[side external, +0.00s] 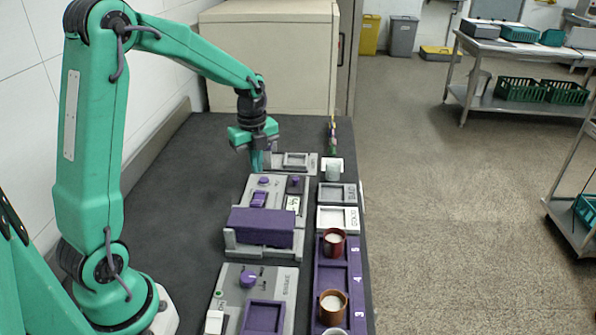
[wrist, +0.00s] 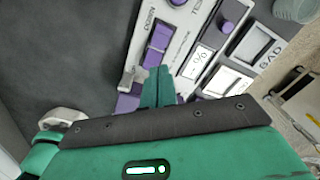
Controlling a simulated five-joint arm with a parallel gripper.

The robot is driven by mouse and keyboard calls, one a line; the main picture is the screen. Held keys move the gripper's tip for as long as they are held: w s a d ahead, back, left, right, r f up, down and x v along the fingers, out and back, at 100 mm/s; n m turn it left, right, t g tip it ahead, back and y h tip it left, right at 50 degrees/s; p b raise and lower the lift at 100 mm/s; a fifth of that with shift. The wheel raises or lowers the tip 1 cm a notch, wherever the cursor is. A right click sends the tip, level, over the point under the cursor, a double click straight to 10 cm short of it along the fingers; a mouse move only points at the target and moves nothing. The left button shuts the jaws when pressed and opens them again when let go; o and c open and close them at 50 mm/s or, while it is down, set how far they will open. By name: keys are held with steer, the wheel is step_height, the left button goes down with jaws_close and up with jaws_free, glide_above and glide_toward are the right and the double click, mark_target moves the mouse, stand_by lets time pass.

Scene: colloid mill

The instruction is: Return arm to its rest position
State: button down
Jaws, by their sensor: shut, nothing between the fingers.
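My gripper (side external: 256,160) is at the far part of the dark worktop, pointing down just behind the grey machine with purple parts (side external: 275,189). In the wrist view my gripper (wrist: 157,84) has its green fingers together with nothing between them. In that view the fingertips appear over or near the machine's front beside its purple rocker switch (wrist: 156,48). I cannot tell whether they touch it. My arm reaches out from the left and is bent down at the wrist.
A purple block-shaped cover (side external: 260,226) is on the near side of the machine. A second panel with a purple knob (side external: 249,279) lies nearer. Cups, including a red one (side external: 333,242) and an orange-brown one (side external: 332,306), stand in a purple rack at right. The worktop's left side (side external: 180,200) is clear.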

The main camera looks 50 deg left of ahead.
steer(key=s+d+r+n+t, duration=0.2)
steer(key=s+d+r+n, duration=0.4)
steer(key=s+n, duration=0.3)
steer(key=s+d+r+n+t, duration=0.3)
steer(key=s+d+r+n, duration=0.3)
steer(key=n, duration=0.4)
steer(key=s+d, duration=0.1)
steer(key=s, duration=0.1)
steer(key=shift+s+d+n, duration=0.25)
steer(key=shift+s+n, duration=0.1)
steer(key=shift+n, duration=0.05)
steer(key=shift+w, duration=0.1)
stand_by(0.4)
